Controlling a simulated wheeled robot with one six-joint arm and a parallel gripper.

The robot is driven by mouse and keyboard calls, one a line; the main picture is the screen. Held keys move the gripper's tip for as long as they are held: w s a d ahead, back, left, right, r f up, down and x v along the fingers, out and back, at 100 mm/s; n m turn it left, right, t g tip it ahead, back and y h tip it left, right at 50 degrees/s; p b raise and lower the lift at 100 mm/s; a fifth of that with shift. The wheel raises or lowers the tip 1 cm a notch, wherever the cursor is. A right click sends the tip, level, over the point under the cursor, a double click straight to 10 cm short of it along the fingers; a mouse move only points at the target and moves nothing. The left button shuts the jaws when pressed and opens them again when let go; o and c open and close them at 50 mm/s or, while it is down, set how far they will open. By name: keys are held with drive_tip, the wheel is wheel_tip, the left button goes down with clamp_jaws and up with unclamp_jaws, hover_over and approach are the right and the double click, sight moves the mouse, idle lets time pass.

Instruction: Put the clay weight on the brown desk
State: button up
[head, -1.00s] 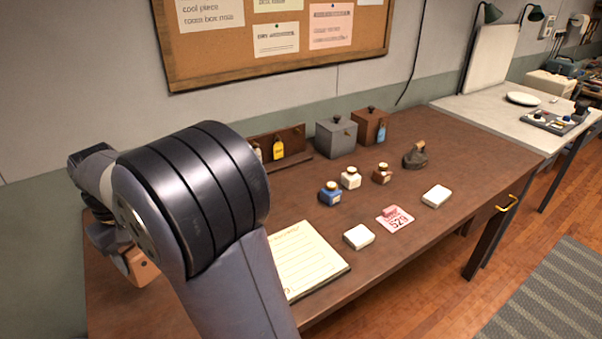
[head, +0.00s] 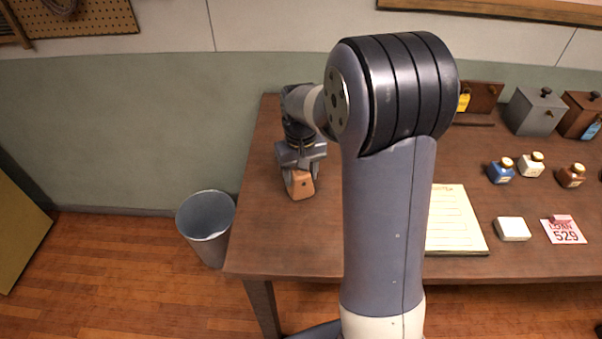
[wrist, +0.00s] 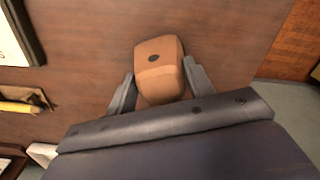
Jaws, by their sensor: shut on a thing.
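The clay weight (head: 300,187) is an orange-brown block with a dark round spot on top. It is at the left part of the brown desk (head: 300,240), over or on the desktop. My gripper (head: 301,176) is shut on it, pointing down. In the wrist view the clay weight (wrist: 160,62) sits between the two grey fingers (wrist: 160,88), with the brown desktop around it. I cannot tell for sure whether its underside touches the desk; its lower part is partly hidden by the gripper.
A grey bin (head: 207,226) stands on the floor left of the desk. A paper pad (head: 456,222), a white block (head: 513,229), a pink card (head: 563,231) and small bottles (head: 501,171) lie to the right. The desktop around the weight is clear.

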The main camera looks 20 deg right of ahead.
sight(301, 172)
drive_tip(key=shift+f, duration=0.2)
drive_tip(key=o, duration=1.2)
drive_tip(key=shift+r, duration=0.1)
wheel_tip(301, 172, up, 12)
